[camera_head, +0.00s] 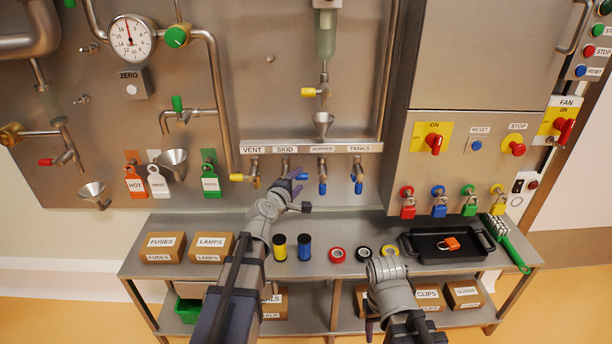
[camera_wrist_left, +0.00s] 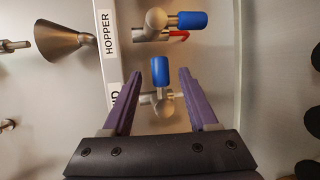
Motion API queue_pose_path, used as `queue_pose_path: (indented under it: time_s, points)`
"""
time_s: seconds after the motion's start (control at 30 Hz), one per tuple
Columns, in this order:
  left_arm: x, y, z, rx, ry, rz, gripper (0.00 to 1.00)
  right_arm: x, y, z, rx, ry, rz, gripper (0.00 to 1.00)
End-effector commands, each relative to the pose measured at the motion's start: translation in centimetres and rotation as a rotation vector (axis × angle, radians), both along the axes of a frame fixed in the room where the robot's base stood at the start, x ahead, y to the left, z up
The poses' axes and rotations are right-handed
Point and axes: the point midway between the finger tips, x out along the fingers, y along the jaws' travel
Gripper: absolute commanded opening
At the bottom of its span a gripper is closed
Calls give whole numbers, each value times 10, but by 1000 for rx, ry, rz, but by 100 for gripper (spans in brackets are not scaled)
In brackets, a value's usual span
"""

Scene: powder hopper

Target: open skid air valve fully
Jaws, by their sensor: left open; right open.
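The skid air valve (camera_head: 285,163) is under the SKID label on the manifold rail, partly hidden by my left gripper (camera_head: 291,187) in the head view. In the left wrist view its blue handle (camera_wrist_left: 160,71) points toward the HOPPER side, crosswise to the outlet. My left gripper (camera_wrist_left: 155,85) is open, with one purple finger on each side of the handle. I see gaps between the fingers and the handle. My right gripper (camera_head: 369,326) is low over the bench's front, mostly hidden by its own wrist; it is open.
The hopper valve (camera_head: 322,187) with a blue handle hangs down right beside the skid valve; it also shows in the left wrist view (camera_wrist_left: 187,20). The vent valve's yellow handle (camera_head: 237,178) points left. The bench (camera_head: 340,225) below holds spools, tape rolls and a black tray (camera_head: 415,247).

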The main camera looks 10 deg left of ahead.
Motion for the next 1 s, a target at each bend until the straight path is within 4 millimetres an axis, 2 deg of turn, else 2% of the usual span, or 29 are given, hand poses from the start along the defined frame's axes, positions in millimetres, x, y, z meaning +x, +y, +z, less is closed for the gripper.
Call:
queue_pose_path:
  time_s: [0.4,0.5,0.73,0.77,1.0]
  points:
    - [61,-7,-14,1,0,-1,59,0,0,-14,-2,-1,0,50]
    - [66,-8,-15,2,1,-1,59,0,0,-15,-2,-1,1,50]
    - [66,-9,-14,1,1,-1,59,0,0,-14,-2,-1,1,50]
    - [66,-9,-14,1,1,-1,58,0,0,-14,-2,-1,1,50]
    - [66,-9,-14,1,1,-1,31,0,0,-14,-2,-1,1,50]
